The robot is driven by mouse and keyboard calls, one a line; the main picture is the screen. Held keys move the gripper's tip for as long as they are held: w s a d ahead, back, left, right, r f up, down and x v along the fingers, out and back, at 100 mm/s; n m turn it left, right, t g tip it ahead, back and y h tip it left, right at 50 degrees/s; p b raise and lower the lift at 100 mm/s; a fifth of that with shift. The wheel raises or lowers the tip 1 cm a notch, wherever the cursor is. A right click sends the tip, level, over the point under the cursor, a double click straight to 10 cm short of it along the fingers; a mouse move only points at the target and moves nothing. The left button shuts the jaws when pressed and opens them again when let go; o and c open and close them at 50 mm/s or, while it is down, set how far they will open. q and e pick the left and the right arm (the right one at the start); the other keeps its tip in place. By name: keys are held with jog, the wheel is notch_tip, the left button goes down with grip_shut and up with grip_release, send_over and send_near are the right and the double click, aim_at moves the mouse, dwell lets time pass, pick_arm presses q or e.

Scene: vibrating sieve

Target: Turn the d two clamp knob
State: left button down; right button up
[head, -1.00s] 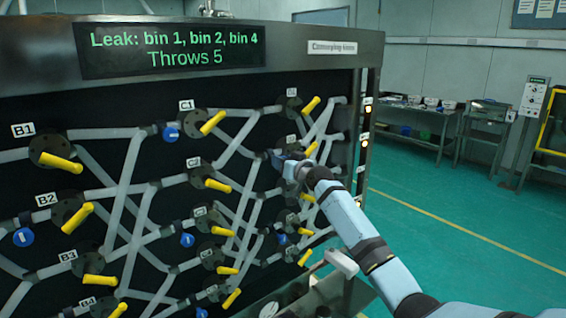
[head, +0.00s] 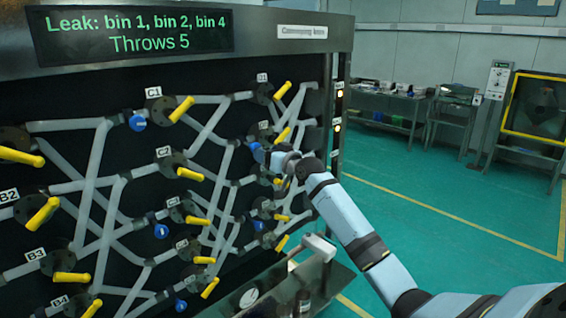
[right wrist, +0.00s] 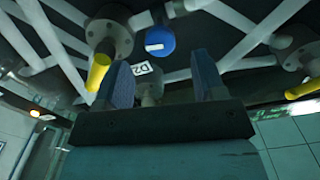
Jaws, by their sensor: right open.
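My right gripper (right wrist: 162,62) is open and empty, facing the panel. In the head view my right gripper (head: 268,155) is near the second valve down in the right-hand column; there I cannot clearly separate the knob from the blue fingers. My left gripper is not in view.
The black panel carries grey pipes, valves with yellow handles (head: 182,110) and other blue knobs (head: 137,122). A yellow handle (right wrist: 98,72) stands close to one finger in the wrist view. The display (head: 130,33) reads leak in bins 1, 2, 4. The green floor (head: 400,180) is open to the right.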

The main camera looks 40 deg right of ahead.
jog(key=s, duration=0.8)
jog(key=shift+d+b, duration=0.3)
jog(key=shift+b, duration=0.15)
jog(key=shift+f, duration=0.1)
jog(key=s+a+f+n+g+p, duration=0.1)
jog(key=s+a+f, duration=0.35)
jog(key=f, duration=0.35)
jog(key=s+a+f+g+y+p, duration=0.1)
jog(key=s+a+f+g+p, duration=0.15)
jog(key=a+f, duration=0.35)
jog(key=s+a+f+n+p, duration=0.1)
jog(key=s+a+f, duration=0.3)
jog(key=f, duration=0.5)
jog(key=s+a+f+g+p, duration=0.1)
jog(key=s+a+f, duration=0.2)
jog(key=s+a, duration=0.2)
jog(key=s+a+f+n+g+p, duration=0.1)
jog(key=s+a+f, duration=0.3)
jog(key=s, duration=0.7)
jog(key=s+a+f+n+g+y+p, duration=0.1)
jog(key=s+a+f, duration=0.3)
jog(key=s+a, duration=0.4)
jog(key=shift+s+f, duration=0.2)
jog(key=shift+f, duration=0.05)
jog(key=shift+g, duration=0.25)
